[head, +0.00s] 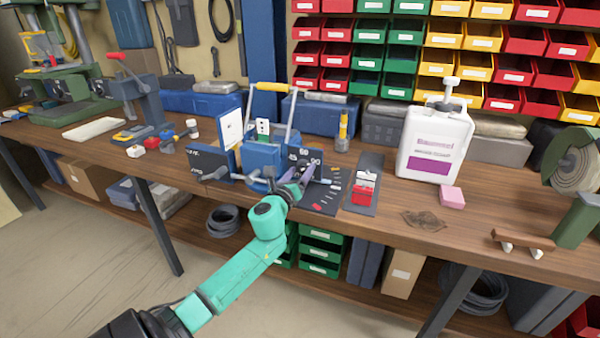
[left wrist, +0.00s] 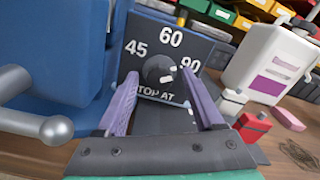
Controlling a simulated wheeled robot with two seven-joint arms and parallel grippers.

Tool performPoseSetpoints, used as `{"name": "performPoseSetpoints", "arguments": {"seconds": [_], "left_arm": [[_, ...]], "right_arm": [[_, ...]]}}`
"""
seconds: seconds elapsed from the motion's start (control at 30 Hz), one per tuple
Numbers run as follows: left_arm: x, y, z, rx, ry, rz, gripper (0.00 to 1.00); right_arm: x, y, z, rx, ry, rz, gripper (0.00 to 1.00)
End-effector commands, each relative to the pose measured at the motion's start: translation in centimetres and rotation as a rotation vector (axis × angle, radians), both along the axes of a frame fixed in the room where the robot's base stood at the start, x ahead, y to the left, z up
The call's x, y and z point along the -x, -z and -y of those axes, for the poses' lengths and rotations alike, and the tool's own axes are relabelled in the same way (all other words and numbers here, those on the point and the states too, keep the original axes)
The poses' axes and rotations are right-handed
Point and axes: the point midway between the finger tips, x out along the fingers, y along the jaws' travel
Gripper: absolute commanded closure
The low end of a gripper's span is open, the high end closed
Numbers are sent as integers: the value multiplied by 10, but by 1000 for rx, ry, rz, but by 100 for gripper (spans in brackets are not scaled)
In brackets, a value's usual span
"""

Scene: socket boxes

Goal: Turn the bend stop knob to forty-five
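The bend stop knob (left wrist: 158,69) is a dark round knob on a dark blue plate (left wrist: 205,47) marked 45, 60 and 90, with "STOP AT" below. A small white mark on the knob lies at its lower right, on the side towards 90. My left gripper (left wrist: 159,78) is open, its two purple fingers apart on the left and right of the knob; I cannot tell whether they touch it. In the head view my left gripper (head: 294,190) is in front of the plate (head: 305,155) and hides the knob and the 45. My right gripper is not in view.
The plate belongs to a blue bending tool (head: 262,157) with a yellow-handled lever (head: 271,87). A grey rod with a ball end (left wrist: 55,129) juts out left of my gripper. A red-and-white item (head: 363,187), a white jug (head: 433,143) and a pink block (head: 452,197) stand to the right.

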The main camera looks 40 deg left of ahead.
Motion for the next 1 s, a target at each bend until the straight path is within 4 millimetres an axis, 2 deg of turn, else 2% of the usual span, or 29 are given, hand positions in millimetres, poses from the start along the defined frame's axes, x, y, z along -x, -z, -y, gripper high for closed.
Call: {"name": "performPoseSetpoints", "arguments": {"seconds": [0.03, 0.17, 0.2, 0.57, 0.77, 1.0], "left_arm": [[0, 0, 0, 0, 0, 0, 46], [0, 0, 0, 1, 0, 0, 96], [0, 0, 0, 1, 0, 0, 100], [0, 0, 0, 40, -1, 13, 100], [0, 0, 0, 135, -1, 47, 100], [0, 0, 0, 323, -1, 111, 100]], "right_arm": [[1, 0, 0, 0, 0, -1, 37], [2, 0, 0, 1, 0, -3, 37], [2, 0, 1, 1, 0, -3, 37], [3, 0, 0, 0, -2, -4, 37], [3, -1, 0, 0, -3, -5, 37], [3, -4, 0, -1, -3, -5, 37]]}}
